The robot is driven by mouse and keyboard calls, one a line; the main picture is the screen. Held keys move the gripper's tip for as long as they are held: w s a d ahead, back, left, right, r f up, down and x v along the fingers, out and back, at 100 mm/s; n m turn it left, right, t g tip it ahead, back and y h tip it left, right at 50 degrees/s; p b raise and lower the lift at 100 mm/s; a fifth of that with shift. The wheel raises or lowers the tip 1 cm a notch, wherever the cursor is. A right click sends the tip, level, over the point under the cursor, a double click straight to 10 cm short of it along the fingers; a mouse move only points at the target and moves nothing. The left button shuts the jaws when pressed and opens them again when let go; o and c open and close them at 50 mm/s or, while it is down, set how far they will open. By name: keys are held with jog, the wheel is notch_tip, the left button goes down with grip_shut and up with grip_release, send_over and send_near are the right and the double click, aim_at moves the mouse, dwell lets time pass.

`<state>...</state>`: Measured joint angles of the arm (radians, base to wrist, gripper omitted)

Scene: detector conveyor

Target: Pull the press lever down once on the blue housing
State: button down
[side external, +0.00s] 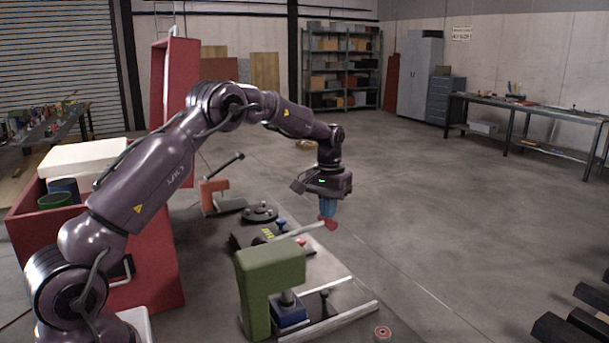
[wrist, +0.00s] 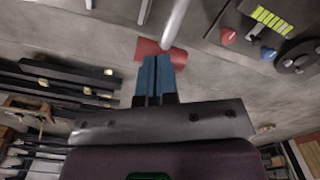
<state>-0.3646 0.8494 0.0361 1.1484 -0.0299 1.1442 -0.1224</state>
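A grey lever rod rises from the press to a red handle (side external: 330,223); the handle also shows in the wrist view (wrist: 178,55). My gripper (side external: 327,213) points down at the handle from above. Its blue fingers (wrist: 158,62) lie close together with only a thin line between them, and their tips overlap the handle in the wrist view. Whether they touch it I cannot tell. The handle is wider than the fingers.
An orange press (side external: 213,193) with a raised dark lever stands farther back. Between the presses are a black round dial (side external: 260,212) and a black panel with a yellow-green strip (wrist: 268,20). A small red roll (side external: 383,332) lies in front. Open floor is to the right.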

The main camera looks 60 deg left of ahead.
aim_at(328, 226)
jog(key=shift+f, duration=1.15)
jog(key=shift+s+f, duration=0.1)
jog(key=shift+f, duration=1.25)
dwell(0.6)
